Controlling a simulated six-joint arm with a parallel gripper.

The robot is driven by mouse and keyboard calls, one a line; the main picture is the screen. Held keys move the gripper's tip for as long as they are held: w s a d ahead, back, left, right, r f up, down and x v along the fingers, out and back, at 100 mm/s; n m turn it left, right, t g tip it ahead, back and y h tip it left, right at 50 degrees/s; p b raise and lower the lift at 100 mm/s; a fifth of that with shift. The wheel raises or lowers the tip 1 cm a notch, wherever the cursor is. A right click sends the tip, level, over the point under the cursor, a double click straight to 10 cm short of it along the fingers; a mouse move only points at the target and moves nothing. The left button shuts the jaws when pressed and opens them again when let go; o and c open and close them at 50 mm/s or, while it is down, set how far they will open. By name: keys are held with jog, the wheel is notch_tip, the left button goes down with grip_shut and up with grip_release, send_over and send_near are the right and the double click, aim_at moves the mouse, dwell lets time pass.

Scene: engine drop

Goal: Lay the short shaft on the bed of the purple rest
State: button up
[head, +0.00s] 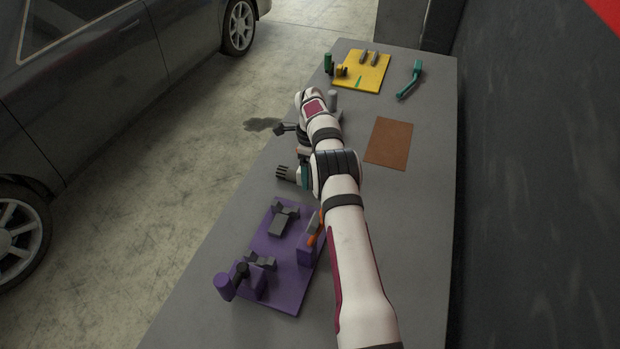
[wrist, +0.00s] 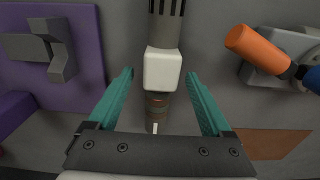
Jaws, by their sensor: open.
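The short shaft (wrist: 165,33) lies on the grey table, with a dark splined end, a grey body, a pale squared block and a brown banded end. In the head view its splined end (head: 284,173) sticks out left of my gripper (head: 303,174). In the wrist view my gripper (wrist: 160,76) is open, with one teal finger on each side of the pale block and visible gaps. The purple rest (head: 286,283) stands nearer the camera, with grey notched supports (head: 283,218). It also shows at left in the wrist view (wrist: 82,88). My arm hides part of the rest.
An orange-ended tool (wrist: 256,50) on a grey fixture is at right in the wrist view. A brown mat (head: 389,143), a yellow board (head: 362,72) with small parts and a teal handled item (head: 411,79) lie farther along the table. A car stands left, beyond the table edge.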

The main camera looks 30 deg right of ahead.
grip_shut()
dwell(0.4)
jog(key=shift+r, duration=0.1)
dwell(0.9)
